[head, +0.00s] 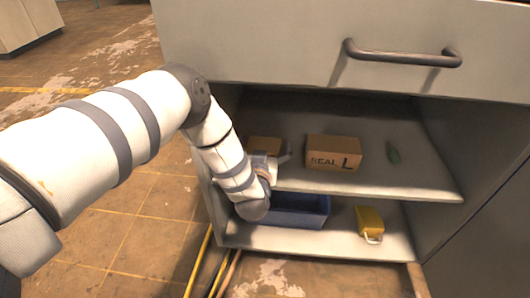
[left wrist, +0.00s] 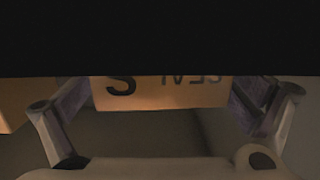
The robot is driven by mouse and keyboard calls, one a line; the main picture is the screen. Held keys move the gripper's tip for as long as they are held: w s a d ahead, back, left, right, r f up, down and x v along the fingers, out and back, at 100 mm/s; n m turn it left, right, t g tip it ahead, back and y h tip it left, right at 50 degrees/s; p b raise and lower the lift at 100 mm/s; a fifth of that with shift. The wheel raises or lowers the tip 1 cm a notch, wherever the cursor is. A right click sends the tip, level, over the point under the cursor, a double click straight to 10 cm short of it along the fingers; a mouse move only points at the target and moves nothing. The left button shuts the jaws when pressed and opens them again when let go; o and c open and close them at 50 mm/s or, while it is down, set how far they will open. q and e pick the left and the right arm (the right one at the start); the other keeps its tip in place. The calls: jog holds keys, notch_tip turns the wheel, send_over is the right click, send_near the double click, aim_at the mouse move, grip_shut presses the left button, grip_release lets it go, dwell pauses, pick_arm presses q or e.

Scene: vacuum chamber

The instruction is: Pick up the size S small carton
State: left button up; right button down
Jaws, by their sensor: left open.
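The size S small carton (head: 264,144) is brown and sits on the cabinet's upper shelf, partly hidden behind my left gripper (head: 279,159). In the left wrist view the carton (left wrist: 160,93) shows a dark S and seal lettering. My left gripper (left wrist: 165,100) is open there, one finger on each side of the carton. I cannot tell whether the fingers touch it. The upper part of that view is black, so the rest of the carton is hidden. My right gripper is not in view.
Below are a blue bin (head: 314,211) and a yellow padlock-like object (head: 369,220). A drawer with a dark handle (head: 402,58) overhangs the shelf.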

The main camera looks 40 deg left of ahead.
pick_arm(q)
jog(key=c, duration=1.3)
jog(key=shift+r, duration=0.1)
